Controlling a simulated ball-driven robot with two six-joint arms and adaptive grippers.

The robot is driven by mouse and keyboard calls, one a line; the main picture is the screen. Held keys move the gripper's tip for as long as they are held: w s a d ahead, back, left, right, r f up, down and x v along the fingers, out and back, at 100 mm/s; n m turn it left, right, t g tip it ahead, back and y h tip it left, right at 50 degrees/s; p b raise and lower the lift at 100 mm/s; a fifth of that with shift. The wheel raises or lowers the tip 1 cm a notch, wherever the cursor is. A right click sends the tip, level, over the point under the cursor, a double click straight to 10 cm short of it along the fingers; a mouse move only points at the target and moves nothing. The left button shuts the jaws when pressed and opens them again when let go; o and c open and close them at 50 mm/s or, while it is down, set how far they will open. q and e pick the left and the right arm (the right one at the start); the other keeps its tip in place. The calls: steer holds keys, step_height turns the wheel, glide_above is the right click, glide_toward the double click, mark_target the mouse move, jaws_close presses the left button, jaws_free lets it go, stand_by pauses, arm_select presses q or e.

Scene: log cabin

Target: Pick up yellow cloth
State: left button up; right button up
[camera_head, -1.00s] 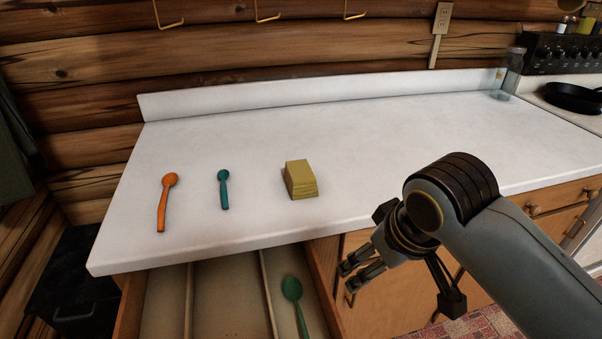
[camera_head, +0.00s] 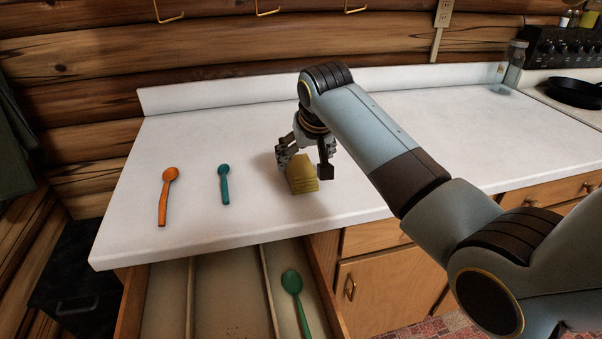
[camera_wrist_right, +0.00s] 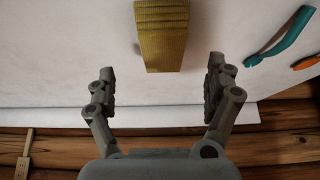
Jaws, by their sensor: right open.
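The yellow cloth (camera_head: 301,178) is a folded block lying on the white counter. It also shows at the top of the right wrist view (camera_wrist_right: 162,38). My right gripper (camera_head: 305,168) is at the cloth's far side, pointing down at the counter. In the wrist view my right gripper (camera_wrist_right: 163,80) is open and empty, its two fingers spread wider than the cloth. The cloth lies just beyond the fingertips there, roughly centred between them. In the head view the gripper hides the cloth's far part. My left gripper is not in view.
A teal spoon (camera_head: 224,184) and an orange spoon (camera_head: 166,196) lie on the counter (camera_head: 250,222) left of the cloth. Below is an open drawer (camera_head: 226,290) with a green spoon (camera_head: 296,300). A glass jar (camera_head: 514,66) and black pan (camera_head: 575,91) are at the right.

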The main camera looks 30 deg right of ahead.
mark_target(301, 164)
steer(key=x, duration=0.6)
steer(key=shift+a+f, duration=0.1)
steer(key=shift+a, duration=0.15)
steer(key=shift+s, duration=0.1)
steer(key=c, duration=1.4)
steer(key=shift+o, duration=0.2)
steer(key=shift+r, duration=0.6)
step_height(301, 164, up, 3)
steer(key=shift+f, duration=0.1)
steer(key=s+d+r, duration=0.7)
steer(key=s, duration=0.2)
steer(key=shift+d, duration=0.25)
